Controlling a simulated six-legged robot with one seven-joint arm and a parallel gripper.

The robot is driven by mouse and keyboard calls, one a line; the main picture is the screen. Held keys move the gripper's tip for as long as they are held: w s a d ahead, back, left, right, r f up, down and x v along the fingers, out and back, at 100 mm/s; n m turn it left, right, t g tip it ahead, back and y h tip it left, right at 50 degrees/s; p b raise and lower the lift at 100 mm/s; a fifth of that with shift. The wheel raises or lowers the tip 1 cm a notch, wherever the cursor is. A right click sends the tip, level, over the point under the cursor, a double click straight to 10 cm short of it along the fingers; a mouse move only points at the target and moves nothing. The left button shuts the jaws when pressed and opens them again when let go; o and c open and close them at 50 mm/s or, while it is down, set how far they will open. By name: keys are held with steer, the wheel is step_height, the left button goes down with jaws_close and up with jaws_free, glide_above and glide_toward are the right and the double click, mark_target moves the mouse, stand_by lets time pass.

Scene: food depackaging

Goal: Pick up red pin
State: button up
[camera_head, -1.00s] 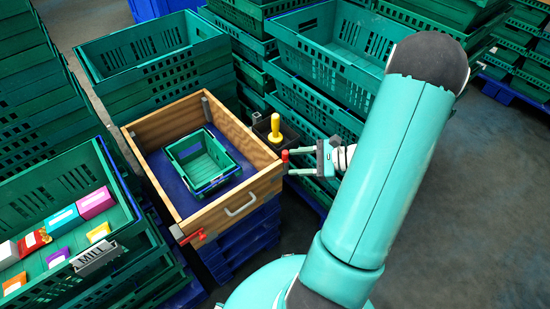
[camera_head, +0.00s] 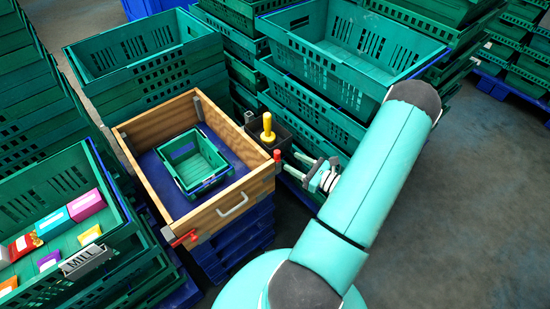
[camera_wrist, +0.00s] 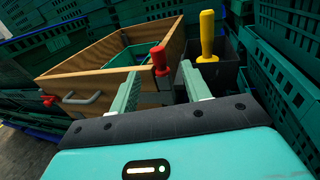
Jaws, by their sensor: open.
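A red pin (camera_head: 277,156) stands upright at the right front corner of the wooden box (camera_head: 225,207). In the wrist view the red pin (camera_wrist: 159,60) shows between my two open fingers, nearer the left one, at the box's corner. My gripper (camera_head: 300,165) is open and empty, just right of the pin; in the wrist view its fingertips (camera_wrist: 160,80) point toward the corner. I cannot tell whether a finger touches the pin. A second red piece (camera_head: 184,238) is at the box's front left corner.
A yellow-handled tool (camera_head: 267,128) stands in a dark holder (camera_head: 284,141) behind the pin. A small green crate (camera_head: 194,160) sits inside the box. Stacked green crates (camera_head: 330,110) stand close behind my gripper. A crate of packets (camera_head: 110,225) is at left.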

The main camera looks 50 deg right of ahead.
steer(key=w+a, duration=0.1)
steer(key=w, duration=0.8)
steer(key=shift+w+a+r, duration=0.15)
steer(key=shift+w+a, duration=0.1)
steer(key=shift+w, duration=0.05)
steer(key=shift+c, duration=0.4)
jaws_close()
